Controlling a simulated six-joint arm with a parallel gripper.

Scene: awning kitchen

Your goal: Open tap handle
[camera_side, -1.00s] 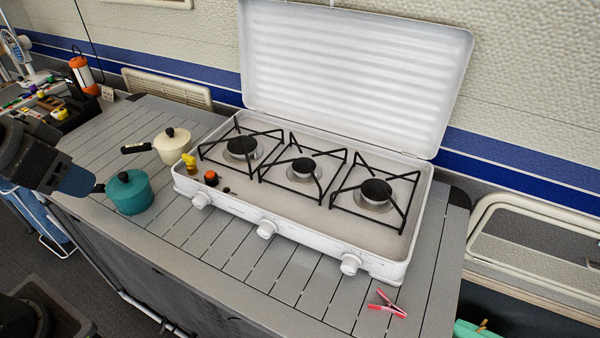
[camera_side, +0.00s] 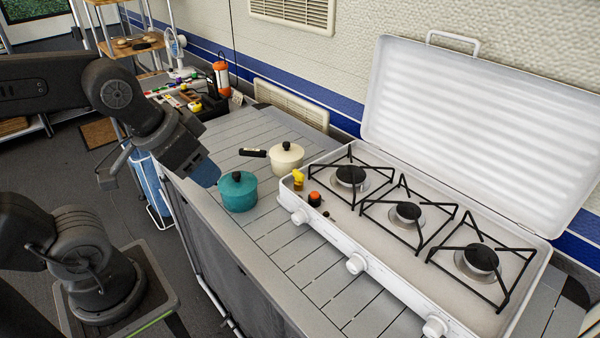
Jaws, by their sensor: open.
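A small yellow tap handle (camera_side: 299,180) stands upright at the left end of the white camping stove (camera_side: 340,238), beside an orange-topped black knob (camera_side: 315,198). I take the yellow piece to be the tap handle. My gripper (camera_side: 207,173), with blue fingers, is left of the tap handle, close to the teal pot (camera_side: 238,193). It is apart from the tap handle, with the teal pot between them in the picture. The jaws are open and nothing shows between them; the gap is hard to make out.
A cream pot (camera_side: 286,159) with a black handle stands behind the teal pot. The stove lid (camera_side: 480,130) is raised at the back. Black grates cover the burners. The grey slatted counter (camera_side: 300,262) is clear in front of the stove.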

